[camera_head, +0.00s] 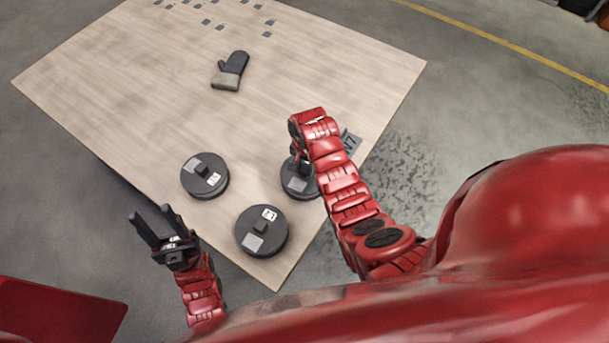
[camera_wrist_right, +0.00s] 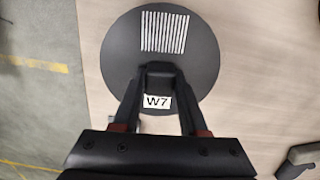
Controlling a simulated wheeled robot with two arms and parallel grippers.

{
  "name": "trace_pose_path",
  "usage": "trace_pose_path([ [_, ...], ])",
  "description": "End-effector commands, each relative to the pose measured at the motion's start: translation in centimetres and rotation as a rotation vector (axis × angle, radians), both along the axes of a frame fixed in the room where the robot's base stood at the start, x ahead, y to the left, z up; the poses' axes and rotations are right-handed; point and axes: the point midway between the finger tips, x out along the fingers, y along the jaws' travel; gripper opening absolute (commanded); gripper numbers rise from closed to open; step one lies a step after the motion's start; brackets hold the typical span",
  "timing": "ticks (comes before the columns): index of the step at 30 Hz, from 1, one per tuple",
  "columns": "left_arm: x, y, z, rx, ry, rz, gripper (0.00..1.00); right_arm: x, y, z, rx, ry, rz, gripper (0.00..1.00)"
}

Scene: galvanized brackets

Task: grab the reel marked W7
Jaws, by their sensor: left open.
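The reel marked W7 (camera_wrist_right: 203,62) is a dark disc with a striped patch, a white W7 label and a raised black central knob. In the head view this reel (camera_head: 294,185) lies on the table, partly hidden by my right arm. My right gripper (camera_wrist_right: 160,82) has its fingers on both sides of the knob, with no gap visible; in the head view it is mostly hidden. My left gripper (camera_head: 153,228) is open and empty, off the table's near left edge.
Two similar reels lie nearby, one left (camera_head: 190,182) and one nearer (camera_head: 270,243); their labels are unreadable. A dark mitt (camera_head: 230,72) lies farther back on the wooden table (camera_head: 130,100), whose middle is clear.

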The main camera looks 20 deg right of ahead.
Motion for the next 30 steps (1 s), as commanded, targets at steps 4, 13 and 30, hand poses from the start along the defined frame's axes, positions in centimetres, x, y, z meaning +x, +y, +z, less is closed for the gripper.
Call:
trace_pose_path([
  [4, 0.0, 0.0, 0.0, 0.0, 0.0, 0.0, 0.5, 0.0, 0.01, 0.01, 0.0, 0.0, 0.0, 0.07],
  [13, -0.01, 0.0, 0.01, 0.0, 0.0, 0.0, 0.5, 0.0, 0.01, 0.02, 0.0, 0.0, 0.0, 0.0],
  [30, 0.0, 0.0, 0.01, 0.0, 0.0, 0.0, 0.5, 0.01, 0.03, 0.04, 0.001, -0.001, 0.0, 0.0],
])
